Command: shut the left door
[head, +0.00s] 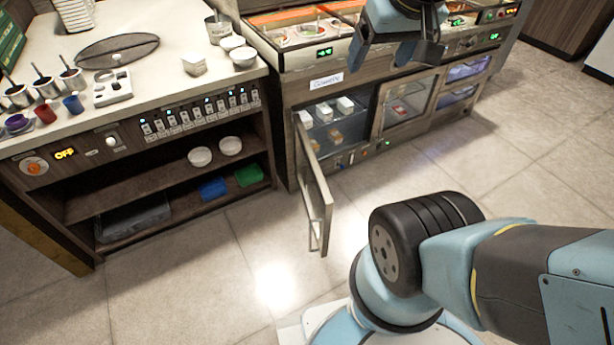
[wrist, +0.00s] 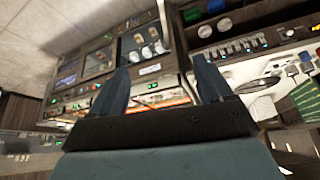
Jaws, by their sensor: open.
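The left door (head: 314,196) of the low cabinet stands wide open in the head view, swung out from the cabinet's left side over the floor. Its upright bar handle (head: 314,236) is near its free edge. The open compartment (head: 335,122) behind it shows shelves with several small containers. My gripper (head: 400,62) is high in front of the counter's top, above and to the right of the door and apart from it. Its fingers are spread and empty. In the wrist view the gripper (wrist: 165,85) also shows two parted fingers with nothing between them.
The right door (head: 408,104) beside the opening has a glass pane and appears closed. A counter with sauce wells (head: 310,32) lies above the cabinet. An open shelf unit (head: 165,180) with bowls and bins stands to the left. The tiled floor (head: 250,255) before the door is clear.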

